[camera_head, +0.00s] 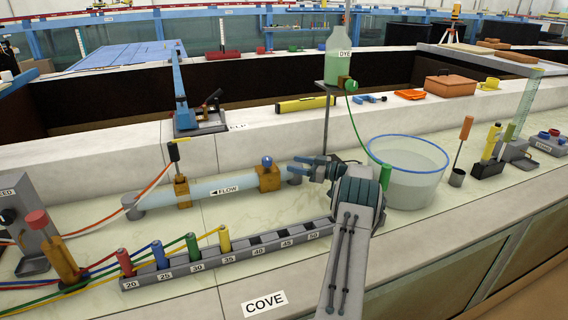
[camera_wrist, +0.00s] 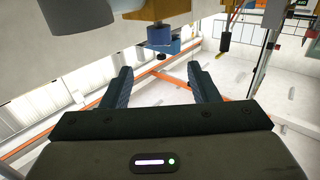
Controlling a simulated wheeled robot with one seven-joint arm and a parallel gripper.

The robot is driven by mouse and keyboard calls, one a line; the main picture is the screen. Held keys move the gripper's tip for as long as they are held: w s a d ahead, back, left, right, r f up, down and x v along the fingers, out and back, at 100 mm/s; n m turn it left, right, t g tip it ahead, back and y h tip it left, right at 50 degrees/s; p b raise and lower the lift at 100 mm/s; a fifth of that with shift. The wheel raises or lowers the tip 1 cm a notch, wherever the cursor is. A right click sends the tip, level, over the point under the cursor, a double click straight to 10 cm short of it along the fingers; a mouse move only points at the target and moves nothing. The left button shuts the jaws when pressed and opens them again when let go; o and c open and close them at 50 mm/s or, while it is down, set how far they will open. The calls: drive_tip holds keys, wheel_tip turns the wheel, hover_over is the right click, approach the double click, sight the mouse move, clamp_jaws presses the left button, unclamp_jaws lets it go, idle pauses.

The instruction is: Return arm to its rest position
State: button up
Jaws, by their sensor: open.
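My arm reaches in from the lower right in the head view and ends in my gripper (camera_head: 309,165), above the white bench (camera_head: 190,221) beside the glass flow tube (camera_head: 226,187). In the wrist view my gripper (camera_wrist: 158,80) shows two dark fingers spread apart with nothing between them. Beyond the fingers are a blurred blue and brass fitting and an orange line, which I cannot identify surely. The brass block with a blue knob (camera_head: 268,175) stands just left of the fingertips in the head view.
A numbered rack (camera_head: 291,238) with several coloured plugs lies in front of the tube. A clear bucket with a blue rim (camera_head: 413,180) stands right of my arm. A green dye bottle (camera_head: 338,60) is on a stand behind. Free bench lies in front of the rack.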

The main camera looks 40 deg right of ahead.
drive_tip(key=shift+v, duration=0.85)
drive_tip(key=w+a+r+m+t+h+p, duration=0.1)
drive_tip(key=w+a+r+h, duration=0.25)
drive_tip(key=r, duration=0.35)
drive_tip(key=w+a+r+m+t+h+p, duration=0.1)
drive_tip(key=w+a+r+m+t+h, duration=0.15)
drive_tip(key=w+r, duration=0.35)
drive_tip(key=s+a+r+m+g+h+p, duration=0.2)
drive_tip(key=s+a+r+m+g+h, duration=0.1)
drive_tip(key=a+r+h, duration=0.55)
drive_tip(key=s+a+f+g+y+p, duration=0.1)
drive_tip(key=s+a+g, duration=0.3)
drive_tip(key=s+a, duration=0.5)
drive_tip(key=s+a+f+g+y+p, duration=0.1)
drive_tip(key=s+a+f+g, duration=0.3)
drive_tip(key=s+a, duration=0.6)
drive_tip(key=s+a+f+g+y+p, duration=0.1)
drive_tip(key=s+a, duration=0.9)
drive_tip(key=s, duration=1.1)
wheel_tip(320, 180, down, 2)
drive_tip(key=g+y, duration=0.1)
drive_tip(key=g, duration=0.2)
drive_tip(key=shift+s+a+f+g+y, duration=0.15)
drive_tip(key=shift+s+a+g+y, duration=0.05)
drive_tip(key=shift+s+g+y, duration=0.15)
drive_tip(key=shift+w, duration=0.1)
